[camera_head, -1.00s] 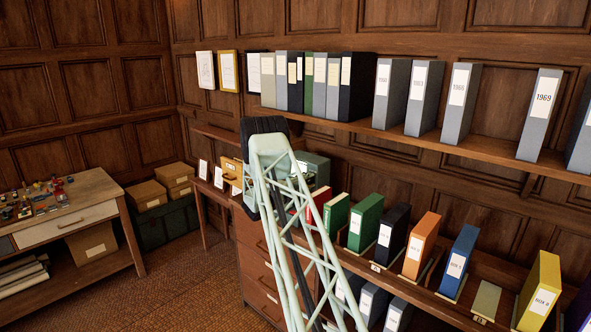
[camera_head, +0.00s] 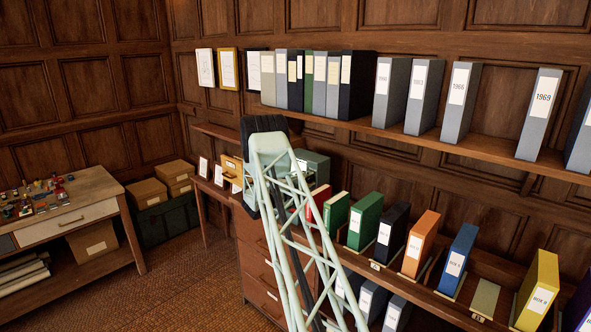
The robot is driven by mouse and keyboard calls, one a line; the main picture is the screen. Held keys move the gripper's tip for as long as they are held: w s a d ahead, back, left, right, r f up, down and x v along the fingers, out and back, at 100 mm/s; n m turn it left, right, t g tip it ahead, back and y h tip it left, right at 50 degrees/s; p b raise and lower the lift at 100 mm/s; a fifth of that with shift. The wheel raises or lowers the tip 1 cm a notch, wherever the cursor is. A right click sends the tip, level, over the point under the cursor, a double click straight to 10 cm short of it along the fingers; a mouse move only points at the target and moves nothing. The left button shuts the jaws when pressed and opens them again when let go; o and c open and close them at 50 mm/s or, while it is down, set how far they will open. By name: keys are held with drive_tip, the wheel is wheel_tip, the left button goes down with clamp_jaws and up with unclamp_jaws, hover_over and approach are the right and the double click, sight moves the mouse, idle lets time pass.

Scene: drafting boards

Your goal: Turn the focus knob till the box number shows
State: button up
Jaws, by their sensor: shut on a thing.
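My arm's pale green lattice link (camera_head: 300,225) rises through the middle of the picture, with a dark joint at its top. My gripper is not visible; the arm hides the area behind it. A grey-green case (camera_head: 313,166) stands on the cabinet behind the link, partly covered by it. I cannot tell whether it carries the focus knob; no knob and no readable box number on a screen show. Coloured binders with white labels stand on the lower right shelf: green (camera_head: 364,222), black (camera_head: 392,233), orange (camera_head: 419,246), blue (camera_head: 459,261) and yellow (camera_head: 537,290).
Grey year binders, one marked 1969 (camera_head: 540,115), stand on the upper shelf (camera_head: 470,143). A wooden drawer cabinet (camera_head: 252,265) is behind my arm. A workbench (camera_head: 75,205) and cardboard boxes (camera_head: 147,193) stand at left. The carpet (camera_head: 190,290) between is clear.

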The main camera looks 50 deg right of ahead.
drive_tip(key=shift+n+p, duration=1.8)
drive_tip(key=shift+n, duration=0.8)
drive_tip(key=o, duration=0.9)
drive_tip(key=a, duration=0.9)
drive_tip(key=shift+w+p, duration=0.35)
drive_tip(key=shift+p, duration=0.05)
